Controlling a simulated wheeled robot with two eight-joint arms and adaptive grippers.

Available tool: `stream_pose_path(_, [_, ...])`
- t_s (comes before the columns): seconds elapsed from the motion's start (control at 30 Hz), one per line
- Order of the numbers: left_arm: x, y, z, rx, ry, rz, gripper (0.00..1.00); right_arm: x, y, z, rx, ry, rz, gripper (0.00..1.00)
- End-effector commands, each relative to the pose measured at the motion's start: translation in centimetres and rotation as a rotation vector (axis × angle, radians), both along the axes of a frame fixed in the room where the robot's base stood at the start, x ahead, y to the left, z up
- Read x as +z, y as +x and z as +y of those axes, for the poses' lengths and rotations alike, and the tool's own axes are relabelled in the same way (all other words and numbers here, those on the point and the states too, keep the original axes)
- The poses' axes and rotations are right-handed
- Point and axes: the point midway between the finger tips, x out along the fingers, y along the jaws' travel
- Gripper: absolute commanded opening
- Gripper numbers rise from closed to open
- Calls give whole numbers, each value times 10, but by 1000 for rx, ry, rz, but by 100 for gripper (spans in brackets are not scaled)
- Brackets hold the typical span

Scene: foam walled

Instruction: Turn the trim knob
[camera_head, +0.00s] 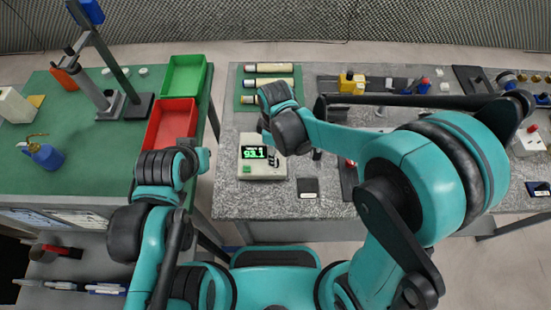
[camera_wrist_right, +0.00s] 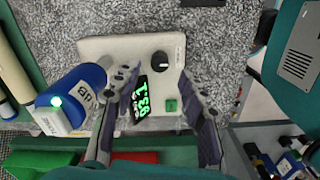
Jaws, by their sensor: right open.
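The trim knob (camera_wrist_right: 159,61) is a round black knob with a white mark on a pale instrument box (camera_wrist_right: 110,47). The box also shows on the grey bench in the head view (camera_head: 262,172). Its display (camera_head: 254,152) shows green digits, and a green button (camera_wrist_right: 172,105) sits below it. My right gripper (camera_wrist_right: 160,78) is open over the box, one finger on each side of the knob in the wrist view, with gaps visible. In the head view my right wrist covers most of that gripper.
A red bin (camera_head: 170,122) and a green bin (camera_head: 184,75) are on the green table at left. A dark square item (camera_head: 307,187) lies right of the box.

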Motion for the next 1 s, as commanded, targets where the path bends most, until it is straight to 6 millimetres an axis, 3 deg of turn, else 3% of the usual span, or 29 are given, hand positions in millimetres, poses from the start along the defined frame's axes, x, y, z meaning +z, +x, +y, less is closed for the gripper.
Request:
stream_pose_path(0.03, [-6,0,0,0,0,0,0,-12,1,0,-1,0,0,42])
stream_pose_path(0.2, [-12,0,0,0,0,0,0,-34,0,0,-2,1,-1,42])
stream_pose_path(0.6, [-13,0,0,0,0,0,0,-42,0,0,-3,1,-1,42])
stream_pose_path(0.77, [-13,0,0,0,0,0,0,-42,0,0,-3,1,-1,0])
stream_pose_path(1.0, [-13,0,0,0,0,0,0,-42,0,0,-7,1,-1,0])
